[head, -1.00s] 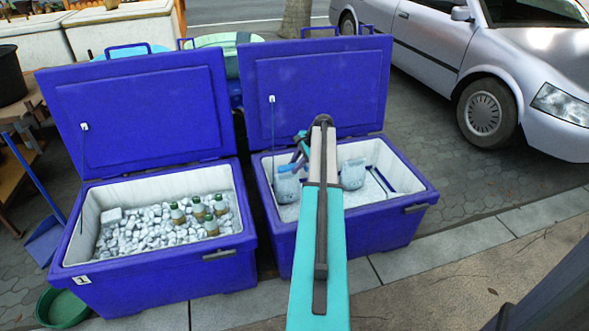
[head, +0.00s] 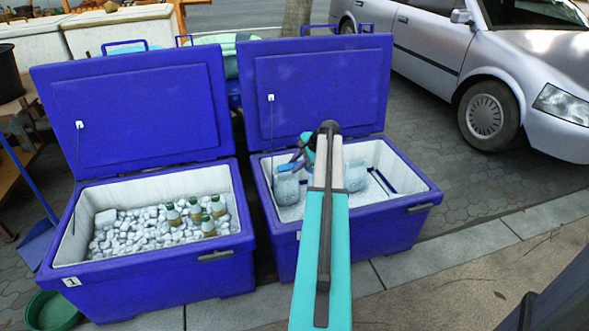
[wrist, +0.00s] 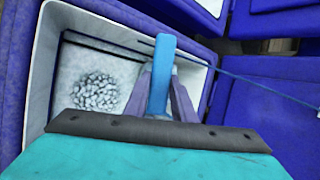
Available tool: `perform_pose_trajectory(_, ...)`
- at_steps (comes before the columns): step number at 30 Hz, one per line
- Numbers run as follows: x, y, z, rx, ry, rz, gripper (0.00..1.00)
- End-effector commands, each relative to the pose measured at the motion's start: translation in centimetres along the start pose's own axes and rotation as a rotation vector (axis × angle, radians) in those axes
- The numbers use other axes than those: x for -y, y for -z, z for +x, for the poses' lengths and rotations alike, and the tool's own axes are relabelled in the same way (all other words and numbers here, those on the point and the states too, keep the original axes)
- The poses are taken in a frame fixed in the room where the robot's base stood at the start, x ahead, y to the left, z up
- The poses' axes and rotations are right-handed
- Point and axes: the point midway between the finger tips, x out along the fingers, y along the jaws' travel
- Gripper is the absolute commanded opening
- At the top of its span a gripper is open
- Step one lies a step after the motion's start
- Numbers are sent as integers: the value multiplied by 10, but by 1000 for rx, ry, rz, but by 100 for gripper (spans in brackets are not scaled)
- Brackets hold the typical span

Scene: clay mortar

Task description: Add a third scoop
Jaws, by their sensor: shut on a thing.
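My gripper (head: 300,157) is over the left part of the right cooler (head: 352,215) in the head view, partly hidden by my arm. In the wrist view its purple-grey fingers (wrist: 163,98) are shut on the blue handle of a scoop (wrist: 161,70). The scoop's bowl is hidden, so I cannot tell whether it holds ice. A round heap of ice (wrist: 97,92) lies on the pale cooler floor left of the fingers. The left cooler (head: 160,285) stands open, with loose ice (head: 135,232) and several green-necked bottles (head: 195,212) in it.
Two pale, clear-looking containers or bags (head: 287,188) (head: 355,176) show in the right cooler. Both raised lids (head: 135,110) (head: 318,90) stand behind the coolers. A dustpan (head: 38,242) and green bowl (head: 52,312) are at left. A silver car (head: 450,50) is parked behind.

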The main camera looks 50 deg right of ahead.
Motion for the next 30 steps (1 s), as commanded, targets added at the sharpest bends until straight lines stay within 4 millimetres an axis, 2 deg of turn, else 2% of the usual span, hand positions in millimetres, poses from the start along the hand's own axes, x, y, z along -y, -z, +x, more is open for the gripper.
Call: perform_pose_trajectory(30,-6,0,-2,0,174,-61,1)
